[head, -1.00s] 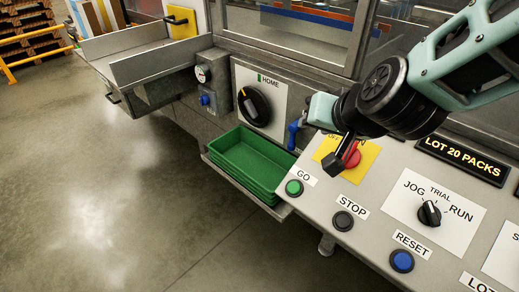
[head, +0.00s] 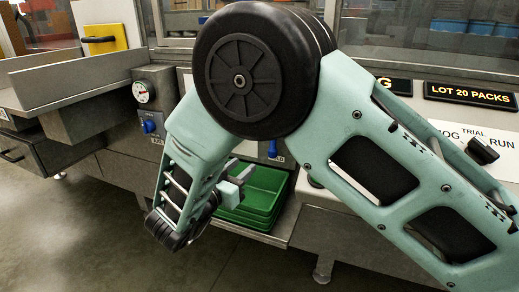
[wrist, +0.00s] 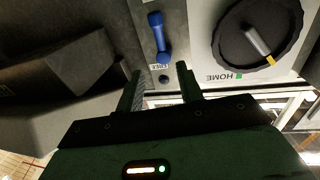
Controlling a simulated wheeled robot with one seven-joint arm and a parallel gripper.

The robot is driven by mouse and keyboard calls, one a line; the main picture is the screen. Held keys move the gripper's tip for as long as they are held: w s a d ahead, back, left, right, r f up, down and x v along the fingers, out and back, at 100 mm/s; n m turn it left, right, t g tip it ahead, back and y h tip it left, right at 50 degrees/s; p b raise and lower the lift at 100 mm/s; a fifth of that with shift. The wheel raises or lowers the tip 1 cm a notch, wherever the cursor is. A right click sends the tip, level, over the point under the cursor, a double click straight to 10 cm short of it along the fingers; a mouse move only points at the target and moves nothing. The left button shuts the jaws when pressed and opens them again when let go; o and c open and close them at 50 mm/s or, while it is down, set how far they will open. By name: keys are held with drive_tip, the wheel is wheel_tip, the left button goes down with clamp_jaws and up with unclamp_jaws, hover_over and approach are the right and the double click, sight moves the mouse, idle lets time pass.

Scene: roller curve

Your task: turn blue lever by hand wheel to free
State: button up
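The blue lever (wrist: 157,38) shows in the wrist view just beyond my fingertips, beside the hand wheel (wrist: 252,35). That view is upside down, as the HOME label shows. A small white label sits at the lever's near end; its text is too small to read surely. My gripper (wrist: 160,70) is open, its two fingers apart with nothing between them, pointing toward the lever; I see no contact. In the head view the lever (head: 272,148) is partly hidden by my arm, and my gripper (head: 238,174) is lower left of it. The hand wheel is hidden there.
Green trays (head: 255,200) sit stacked on a shelf under the lever. A gauge (head: 141,92) and another blue valve (head: 151,122) are on the panel at left. The control desk (head: 330,197) juts out at right. Open floor lies in front.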

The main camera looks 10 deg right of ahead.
sight(273, 148)
drive_tip(key=b+x, duration=0.2)
drive_tip(key=x, duration=1.5)
clamp_jaws()
